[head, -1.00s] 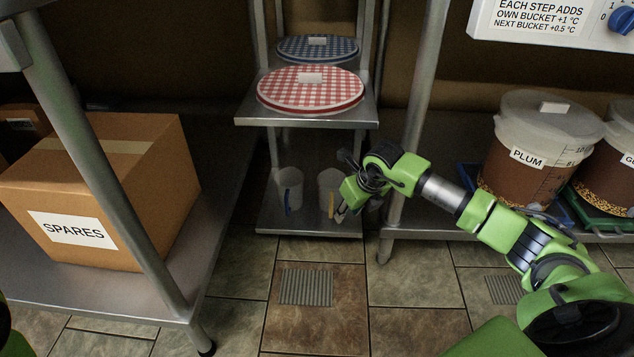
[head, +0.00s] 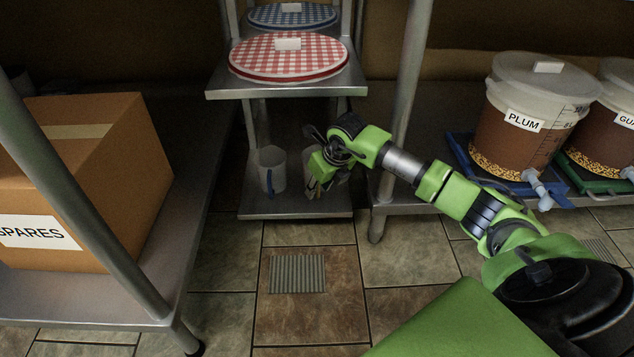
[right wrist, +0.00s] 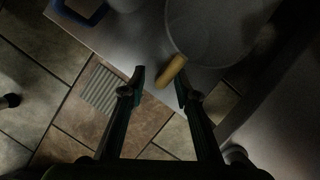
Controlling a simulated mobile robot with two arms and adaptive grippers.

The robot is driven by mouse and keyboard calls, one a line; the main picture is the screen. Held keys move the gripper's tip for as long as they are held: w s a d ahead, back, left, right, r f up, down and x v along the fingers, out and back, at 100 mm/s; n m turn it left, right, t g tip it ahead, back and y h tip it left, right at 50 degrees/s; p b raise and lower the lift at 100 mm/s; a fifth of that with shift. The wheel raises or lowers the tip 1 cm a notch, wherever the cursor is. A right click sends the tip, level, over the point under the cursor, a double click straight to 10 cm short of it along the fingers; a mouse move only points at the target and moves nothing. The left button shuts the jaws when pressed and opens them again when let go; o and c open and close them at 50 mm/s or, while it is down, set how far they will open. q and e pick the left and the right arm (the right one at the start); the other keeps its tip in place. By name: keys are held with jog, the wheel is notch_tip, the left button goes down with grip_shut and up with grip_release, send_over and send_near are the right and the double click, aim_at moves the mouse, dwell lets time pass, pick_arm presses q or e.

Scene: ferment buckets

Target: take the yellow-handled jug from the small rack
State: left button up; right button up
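The yellow-handled jug (head: 308,158) stands on the lower shelf of the small rack (head: 290,206). In the head view it is mostly hidden behind my right gripper (head: 316,181). In the right wrist view, the pale jug body (right wrist: 215,30) is at the top and its yellow handle (right wrist: 171,72) points toward me. My right gripper (right wrist: 160,85) is open. The handle shows between its fingertips, nearer the right one; I cannot tell whether they touch. My left gripper is not in view.
A blue-handled jug (head: 272,168) stands close on the left on the same shelf. A red checked lid (head: 288,62) lies on the shelf above. A metal post (head: 403,110) rises right of the rack. A SPARES box (head: 90,170) is at left. Tiled floor is clear in front.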

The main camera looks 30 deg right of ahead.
jog(key=shift+w+f, duration=0.25)
jog(key=shift+f, duration=0.45)
jog(key=shift+r, duration=0.1)
grip_shut()
